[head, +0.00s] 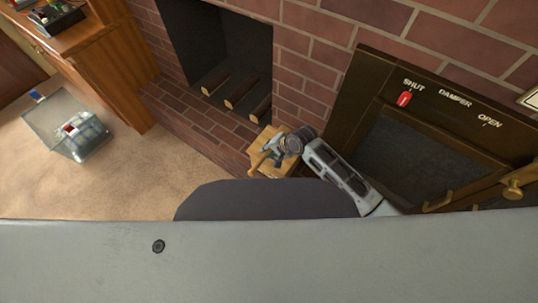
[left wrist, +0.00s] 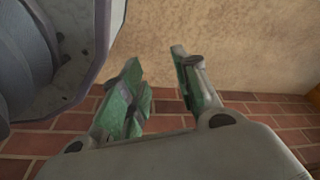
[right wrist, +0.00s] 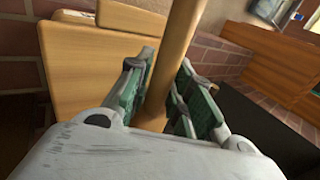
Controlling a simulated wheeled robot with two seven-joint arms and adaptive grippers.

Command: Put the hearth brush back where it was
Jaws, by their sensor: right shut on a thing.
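The hearth brush shows as a round light-wood handle (right wrist: 178,40) in the right wrist view; its bristles are not visible. My right gripper (right wrist: 164,72) is shut on this handle, which runs between its green-padded fingers. In the head view my right gripper (head: 270,157) is low in front of the brick hearth, over a light-wood block, with the handle (head: 259,162) poking out beside it. My left gripper (left wrist: 158,62) is open and empty over brick and carpet in the left wrist view; it does not show in the head view. Brass hooks (head: 437,203) are on the dark panel at the right.
The light-wood block (right wrist: 85,65) is close beside the right gripper. The fireplace opening (head: 225,50) holds several logs. A dark damper panel (head: 358,95) with a red marker (head: 404,99) and a brass knob (head: 513,188) stands right. A clear case (head: 85,142) lies on the carpet.

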